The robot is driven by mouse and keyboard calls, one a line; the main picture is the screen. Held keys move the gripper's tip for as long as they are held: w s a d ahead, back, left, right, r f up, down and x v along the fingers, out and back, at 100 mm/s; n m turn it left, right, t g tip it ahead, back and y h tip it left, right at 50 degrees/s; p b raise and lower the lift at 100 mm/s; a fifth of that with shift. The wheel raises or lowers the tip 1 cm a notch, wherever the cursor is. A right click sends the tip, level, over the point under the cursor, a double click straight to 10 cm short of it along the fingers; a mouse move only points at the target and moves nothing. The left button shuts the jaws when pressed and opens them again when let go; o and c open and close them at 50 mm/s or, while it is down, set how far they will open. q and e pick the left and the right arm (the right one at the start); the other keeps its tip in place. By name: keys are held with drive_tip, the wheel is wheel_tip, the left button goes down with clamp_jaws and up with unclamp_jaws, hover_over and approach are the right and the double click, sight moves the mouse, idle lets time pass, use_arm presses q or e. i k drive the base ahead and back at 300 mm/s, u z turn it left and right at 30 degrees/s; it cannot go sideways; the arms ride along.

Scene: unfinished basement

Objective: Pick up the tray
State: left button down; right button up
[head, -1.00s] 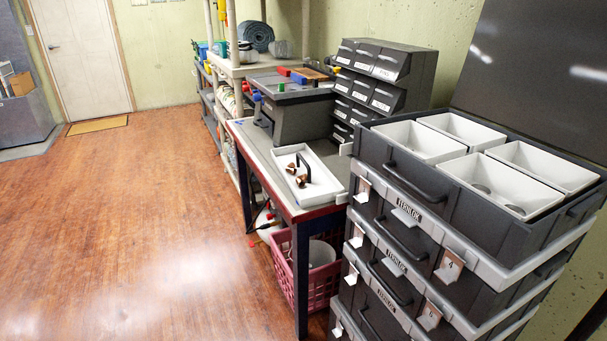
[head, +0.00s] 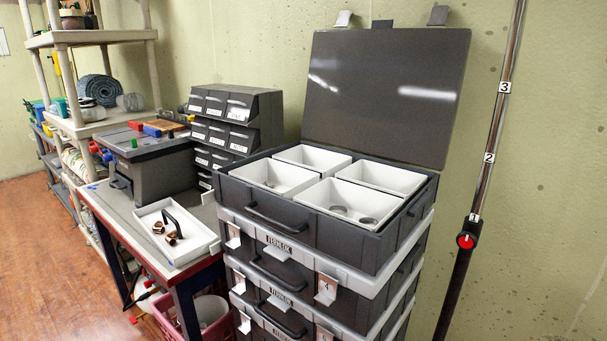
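A white tray (head: 195,246) with a dark arched handle (head: 172,219) lies on the workbench (head: 118,205), near its front right corner. Several small copper-coloured pieces (head: 166,234) lie in it. Its right side is close to the stack of dark cases; I cannot tell whether they touch. Neither of my grippers shows in the head view.
A stack of dark cases (head: 265,253) stands right of the bench, its raised lid (head: 385,95) open over white bins (head: 269,178). A drawer cabinet (head: 225,137) and a grey box (head: 150,168) stand behind the tray. A pole (head: 484,170) stands at right. Floor (head: 45,260) is clear at left.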

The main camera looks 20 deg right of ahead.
sight(195, 240)
drive_tip(key=u, duration=1.1)
drive_tip(key=i, duration=2.25)
drive_tip(key=z, duration=2.15)
